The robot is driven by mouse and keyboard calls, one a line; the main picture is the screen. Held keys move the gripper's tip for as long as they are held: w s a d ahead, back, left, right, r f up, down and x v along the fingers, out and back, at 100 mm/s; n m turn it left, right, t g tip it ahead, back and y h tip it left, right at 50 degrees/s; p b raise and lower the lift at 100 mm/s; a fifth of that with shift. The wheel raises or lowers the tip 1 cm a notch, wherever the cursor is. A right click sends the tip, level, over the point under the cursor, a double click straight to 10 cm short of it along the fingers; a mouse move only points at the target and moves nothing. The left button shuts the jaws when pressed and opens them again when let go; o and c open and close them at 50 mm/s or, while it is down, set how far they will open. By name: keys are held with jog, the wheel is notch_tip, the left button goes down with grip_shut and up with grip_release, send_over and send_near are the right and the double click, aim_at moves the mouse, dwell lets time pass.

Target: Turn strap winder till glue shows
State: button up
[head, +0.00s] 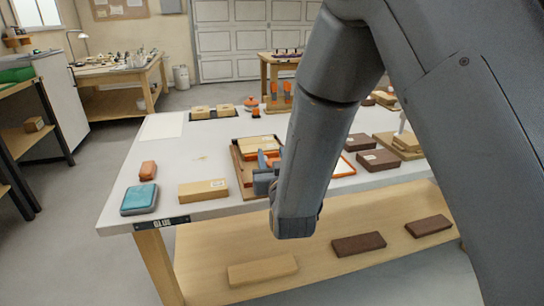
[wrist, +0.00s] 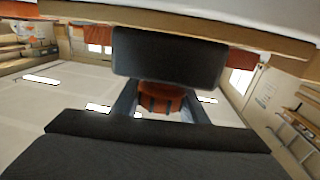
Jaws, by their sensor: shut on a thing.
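My gripper (head: 264,172) is at the near side of a brown wooden frame (head: 243,186) on the bench, which holds a pale wood block (head: 257,143) with an orange strap by it. In the wrist view my gripper (wrist: 160,108) is shut on an orange-brown ribbed part (wrist: 160,97), which looks like the strap winder. A dark grey block (wrist: 170,55) hides part of it. My arm covers much of the frame's right side in the head view. I cannot make out glue at the block's joint.
The bench (head: 215,160) carries a teal box (head: 139,199), a small orange-brown block (head: 148,169), a tan block (head: 203,191) and dark brown blocks (head: 378,160). A dark plate (head: 162,224) with white letters is on its front edge. Wood blocks lie on the lower shelf (head: 215,252).

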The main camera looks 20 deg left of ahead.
jog(key=m+h+p, duration=0.1)
jog(key=m+h, duration=0.1)
jog(key=d+m+t+h+p, duration=0.1)
jog(key=h, duration=0.2)
jog(key=shift+w+r+m+t+h, duration=0.1)
jog(key=shift+r+m+t+h, duration=0.05)
jog(key=shift+m+t+h, duration=0.2)
jog(key=shift+w+d+m+h+p, duration=0.1)
jog(key=shift+d+m+h+p, duration=0.15)
jog(key=shift+m+h, duration=0.35)
jog(key=shift+d+m+h+p, duration=0.1)
jog(key=shift+m+h+p, duration=0.2)
jog(key=shift+h, duration=0.45)
jog(key=o, duration=1)
jog(key=shift+o, duration=0.2)
jog(key=shift+s+a+b, duration=0.1)
jog(key=shift+s+b, duration=0.25)
jog(key=shift+s, duration=3.6)
